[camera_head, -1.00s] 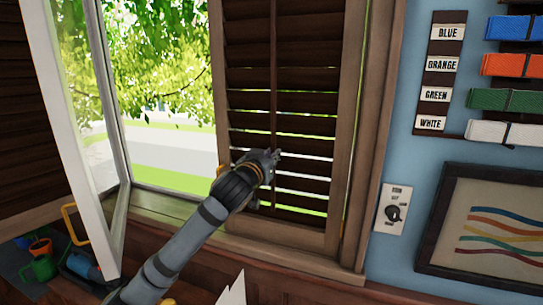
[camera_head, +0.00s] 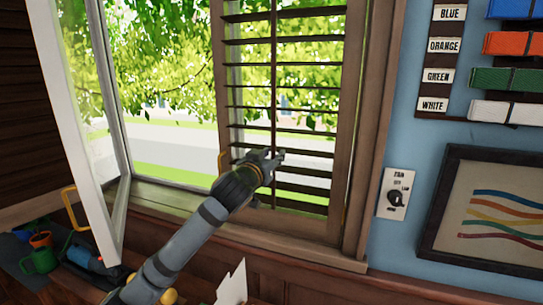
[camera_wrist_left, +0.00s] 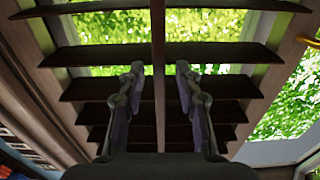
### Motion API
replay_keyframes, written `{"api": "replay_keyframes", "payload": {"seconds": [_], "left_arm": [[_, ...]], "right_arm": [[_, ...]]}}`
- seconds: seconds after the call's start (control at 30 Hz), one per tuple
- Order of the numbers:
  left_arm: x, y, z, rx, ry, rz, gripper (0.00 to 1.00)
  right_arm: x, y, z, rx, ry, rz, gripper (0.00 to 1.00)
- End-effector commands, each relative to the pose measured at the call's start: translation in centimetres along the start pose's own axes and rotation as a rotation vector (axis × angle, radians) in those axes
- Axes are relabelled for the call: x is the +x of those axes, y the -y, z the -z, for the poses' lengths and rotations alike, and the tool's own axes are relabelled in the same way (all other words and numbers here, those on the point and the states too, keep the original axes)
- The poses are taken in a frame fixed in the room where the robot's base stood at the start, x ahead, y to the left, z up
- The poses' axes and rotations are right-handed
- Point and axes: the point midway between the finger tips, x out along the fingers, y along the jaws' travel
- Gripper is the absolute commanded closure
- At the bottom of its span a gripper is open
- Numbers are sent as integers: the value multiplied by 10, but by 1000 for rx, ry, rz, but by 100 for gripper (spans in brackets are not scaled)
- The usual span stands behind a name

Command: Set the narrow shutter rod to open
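The shutter (camera_head: 222,70) fills the right half of the window, its dark slats turned nearly edge-on with wide bright gaps between them. The narrow shutter rod (camera_head: 274,70) runs upright down the middle of the slats. My left gripper (camera_head: 275,158) is at the lower part of the rod. In the left wrist view the rod (camera_wrist_left: 158,40) passes between the two fingers of the gripper (camera_wrist_left: 158,78), which stand apart with a gap on each side of it. My right gripper is not in view.
A white-framed casement (camera_head: 75,130) stands open at the left. A fan switch plate (camera_head: 396,194) and a framed picture (camera_head: 490,212) are on the blue wall at right, below labelled coloured straps (camera_head: 515,44).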

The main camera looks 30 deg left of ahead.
Motion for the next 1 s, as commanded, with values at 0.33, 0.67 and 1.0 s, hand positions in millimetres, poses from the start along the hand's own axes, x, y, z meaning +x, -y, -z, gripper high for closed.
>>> {"api": "replay_keyframes", "payload": {"seconds": [0.33,0.67,1.0], "left_arm": [[0,0,14,-4,-8,0,65],[-1,-1,82,-5,-6,-2,65],[-1,0,101,0,-1,-1,65]], "right_arm": [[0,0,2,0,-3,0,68],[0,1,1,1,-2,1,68],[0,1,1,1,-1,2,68]]}}
